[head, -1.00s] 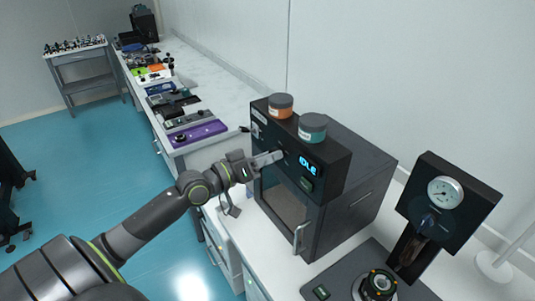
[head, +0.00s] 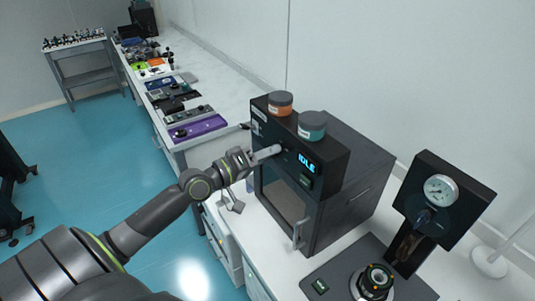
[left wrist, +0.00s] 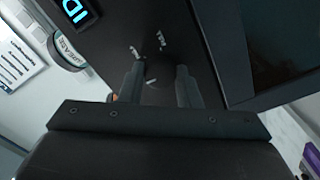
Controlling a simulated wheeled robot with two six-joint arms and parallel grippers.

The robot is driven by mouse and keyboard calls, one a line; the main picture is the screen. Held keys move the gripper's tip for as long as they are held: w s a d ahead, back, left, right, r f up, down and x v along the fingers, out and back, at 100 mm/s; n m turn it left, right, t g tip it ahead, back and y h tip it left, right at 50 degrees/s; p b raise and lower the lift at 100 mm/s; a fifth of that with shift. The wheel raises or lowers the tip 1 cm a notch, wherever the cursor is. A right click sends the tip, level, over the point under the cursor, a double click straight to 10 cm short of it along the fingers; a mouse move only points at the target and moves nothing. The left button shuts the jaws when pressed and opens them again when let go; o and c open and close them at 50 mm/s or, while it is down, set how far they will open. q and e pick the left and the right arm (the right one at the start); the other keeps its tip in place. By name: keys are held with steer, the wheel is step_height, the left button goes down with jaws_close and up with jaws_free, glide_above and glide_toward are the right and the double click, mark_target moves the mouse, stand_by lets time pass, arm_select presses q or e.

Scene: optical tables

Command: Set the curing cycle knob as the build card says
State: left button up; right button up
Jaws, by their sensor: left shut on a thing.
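The black curing oven (head: 345,205) stands on the white bench, with a lit IDLE display (head: 307,163) on its front panel. In the left wrist view, the dark round knob (left wrist: 163,68) sits on this panel with small white marks around it. My left gripper (head: 272,152) reaches the panel left of the display and is shut on the knob, one finger on each side. My right gripper is out of view.
An orange-labelled jar (head: 281,103) and a teal-labelled jar (head: 312,126) stand on the oven. A gauge stand (head: 440,195) is to its right. A purple tray (head: 198,128) and several devices lie along the bench behind. The floor at left is mostly clear.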

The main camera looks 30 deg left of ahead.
arm_select(q)
steer(key=o, duration=1)
steer(key=shift+c, duration=0.2)
steer(key=b+v, duration=0.1)
steer(key=v, duration=1.6)
steer(key=shift+s, duration=0.2)
steer(key=shift+a+f, duration=0.2)
steer(key=shift+a, duration=0.05)
